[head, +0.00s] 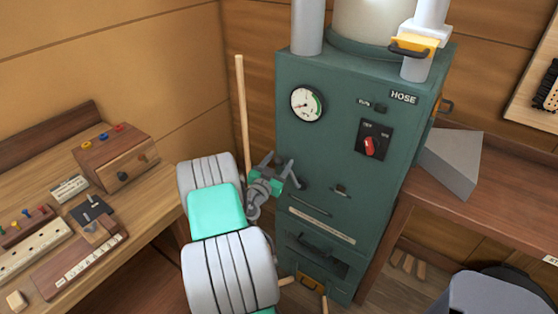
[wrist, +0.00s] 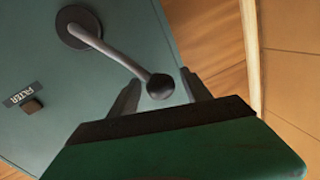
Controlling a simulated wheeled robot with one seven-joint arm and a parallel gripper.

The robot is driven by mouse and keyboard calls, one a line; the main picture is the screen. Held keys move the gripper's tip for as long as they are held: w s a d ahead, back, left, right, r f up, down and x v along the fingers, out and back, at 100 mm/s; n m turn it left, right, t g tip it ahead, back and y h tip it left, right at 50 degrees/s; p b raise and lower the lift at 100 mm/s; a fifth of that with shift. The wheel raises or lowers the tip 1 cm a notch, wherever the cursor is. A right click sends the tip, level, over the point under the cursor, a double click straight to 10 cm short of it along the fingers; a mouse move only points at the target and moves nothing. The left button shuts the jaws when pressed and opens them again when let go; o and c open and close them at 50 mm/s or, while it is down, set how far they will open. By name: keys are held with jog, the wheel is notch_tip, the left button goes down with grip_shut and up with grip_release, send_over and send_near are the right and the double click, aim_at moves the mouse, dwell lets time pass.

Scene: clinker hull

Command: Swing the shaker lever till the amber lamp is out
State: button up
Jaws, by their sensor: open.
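The shaker lever (wrist: 118,58) is a grey arm on the green cabinet, running from a round dark hub to a black ball knob (wrist: 160,87) in the wrist view. My gripper (wrist: 162,80) is open, with one finger on each side of the knob; I cannot tell whether either touches it. In the head view my gripper (head: 281,163) is at the cabinet's left front, and my arm hides much of the lever. A small dark brownish block (wrist: 32,105), perhaps the lamp, sits beside the FILTER label (wrist: 21,94). It shows no amber glow.
The green cabinet (head: 330,150) carries a gauge (head: 307,104), a red switch (head: 371,146) and a HOSE label (head: 403,97). A wooden pole (head: 242,110) stands at its left. A cluttered bench (head: 150,210) is at left, another bench (head: 500,180) at right.

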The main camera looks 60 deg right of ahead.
jog(key=shift+d, duration=0.2)
grip_shut()
dwell(0.5)
jog(key=shift+w, duration=0.1)
